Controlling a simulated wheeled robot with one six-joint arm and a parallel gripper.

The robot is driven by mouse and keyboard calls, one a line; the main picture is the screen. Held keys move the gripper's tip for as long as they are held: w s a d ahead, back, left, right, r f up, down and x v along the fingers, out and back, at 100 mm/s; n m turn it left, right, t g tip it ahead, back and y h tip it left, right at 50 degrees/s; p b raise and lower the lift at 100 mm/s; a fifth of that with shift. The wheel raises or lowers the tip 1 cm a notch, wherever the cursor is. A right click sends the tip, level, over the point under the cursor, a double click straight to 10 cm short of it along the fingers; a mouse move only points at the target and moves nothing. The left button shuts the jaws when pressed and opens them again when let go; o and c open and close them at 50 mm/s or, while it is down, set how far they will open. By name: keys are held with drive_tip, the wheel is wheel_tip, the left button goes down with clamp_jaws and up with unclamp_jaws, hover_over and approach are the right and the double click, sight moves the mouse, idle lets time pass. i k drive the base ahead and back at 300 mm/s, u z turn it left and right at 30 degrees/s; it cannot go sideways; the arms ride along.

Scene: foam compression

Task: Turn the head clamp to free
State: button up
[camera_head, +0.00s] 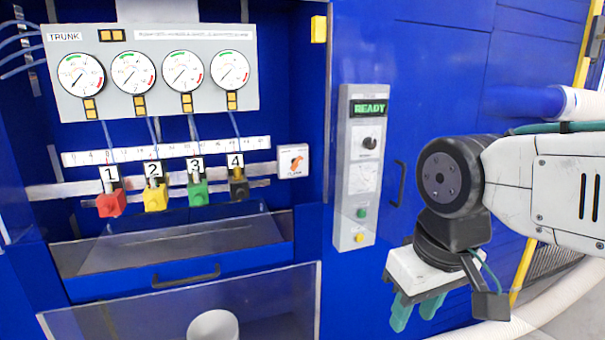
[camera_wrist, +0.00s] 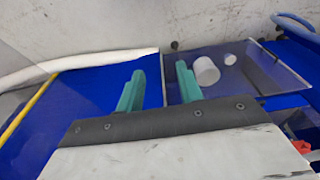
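A small white plate with an orange knob, probably the head clamp (camera_head: 293,160), is on the blue machine right of the number 4 block. The knob looks slanted; its lettering is too small to read surely. My gripper (camera_head: 415,313) hangs at the lower right in the head view, pointing down, well away from the knob. In the wrist view my gripper's two green fingers (camera_wrist: 160,72) stand apart with nothing between them. The knob is not clearly seen in the wrist view.
Numbered red, yellow, green and black blocks (camera_head: 154,197) sit below several gauges. A control panel (camera_head: 358,170) reading READY stands between the knob and my arm. A drawer with a handle (camera_head: 186,278) and a clear bin with a white cylinder (camera_head: 213,325) lie below.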

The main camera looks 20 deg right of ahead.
sight(295, 161)
drive_tip(key=k, duration=1.2)
drive_tip(key=u, duration=0.6)
drive_tip(key=i, duration=0.5)
drive_tip(key=u, duration=1)
drive_tip(key=i, duration=1.5)
drive_tip(key=z, duration=1)
drive_tip(key=i, duration=0.75)
drive_tip(key=z, duration=0.75)
